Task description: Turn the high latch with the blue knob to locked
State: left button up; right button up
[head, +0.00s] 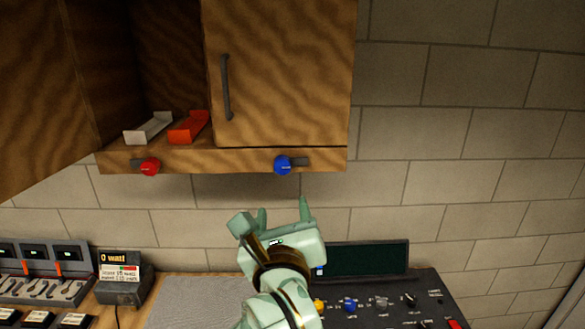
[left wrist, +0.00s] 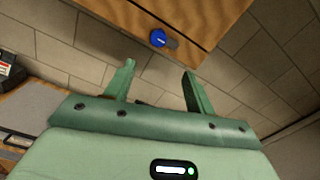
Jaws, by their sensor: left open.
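The high latch with the blue knob (head: 283,166) is on the bottom rail of the wooden wall cabinet, below its closed right door. Its grey bar points to the right of the knob. The blue knob (left wrist: 158,38) also shows in the left wrist view, beyond the fingertips and apart from them. My left gripper (head: 283,213) is below the knob in the head view, fingers pointing up, open and empty. Its two fingers stand apart in the left wrist view (left wrist: 158,72). My right gripper is not in view.
A second latch with a red knob (head: 149,167) is on the same rail at left. The cabinet's left door (head: 40,90) stands open; a grey tray (head: 148,128) and a red tray (head: 189,127) sit inside. A control console (head: 390,300) and small screen are below right.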

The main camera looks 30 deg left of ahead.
aim_at(282, 167)
pick_arm(q)
jog(key=b+x, duration=0.2)
jog(key=x, duration=0.6)
jog(key=b+x, duration=0.2)
jog(key=x, duration=0.5)
jog(key=shift+w+a+r, duration=0.1)
jog(key=shift+w+a, duration=0.1)
jog(key=shift+a, duration=0.25)
jog(key=shift+w, duration=0.2)
jog(key=shift+a, duration=0.1)
jog(key=c, duration=1)
